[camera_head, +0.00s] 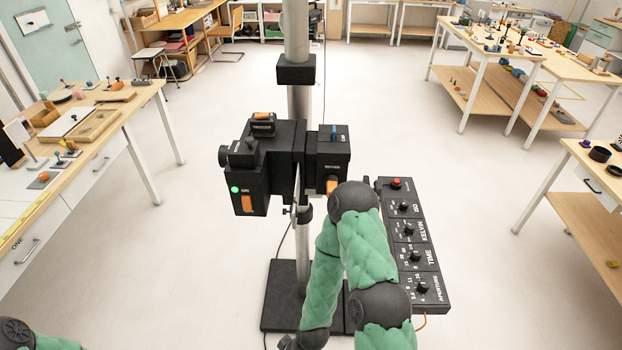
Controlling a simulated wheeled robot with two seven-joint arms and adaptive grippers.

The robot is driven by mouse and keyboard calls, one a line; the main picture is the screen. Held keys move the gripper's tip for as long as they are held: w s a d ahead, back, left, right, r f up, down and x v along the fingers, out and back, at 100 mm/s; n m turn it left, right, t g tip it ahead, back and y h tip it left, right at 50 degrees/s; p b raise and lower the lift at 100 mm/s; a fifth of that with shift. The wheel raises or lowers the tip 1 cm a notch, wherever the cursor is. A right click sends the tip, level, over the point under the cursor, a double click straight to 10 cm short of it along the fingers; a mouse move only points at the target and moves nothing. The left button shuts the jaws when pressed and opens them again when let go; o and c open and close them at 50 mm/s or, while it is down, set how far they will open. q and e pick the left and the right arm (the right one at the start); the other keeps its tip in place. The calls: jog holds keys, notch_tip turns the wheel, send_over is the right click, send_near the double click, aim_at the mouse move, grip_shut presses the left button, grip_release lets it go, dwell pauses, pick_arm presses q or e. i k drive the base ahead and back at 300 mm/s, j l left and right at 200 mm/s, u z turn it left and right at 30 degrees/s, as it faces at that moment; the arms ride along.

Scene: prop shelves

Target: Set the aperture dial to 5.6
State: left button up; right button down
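The aperture dial (422,286) is a black knob at the near end of a black control panel (437,300). Its label "APERTURE" runs along the right side, with small white numbers around the knob. The numbers and the pointer are too small to read surely. My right arm's green links stand left of the panel, and its forearm bends down toward the bottom edge. Only a dark part at its end (290,342) shows there, left of the panel and apart from the dial. Its fingers cannot be made out. My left arm shows only at the bottom left corner; its gripper is out of view.
More knobs labelled TIME (415,256), KELVIN (407,229) and ISO (403,206) line the panel, with a red button (396,183) at the far end. A black camera-like device (290,160) hangs on a grey pole (298,110).

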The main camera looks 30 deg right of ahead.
aim_at(424, 285)
jog(key=z, duration=1.75)
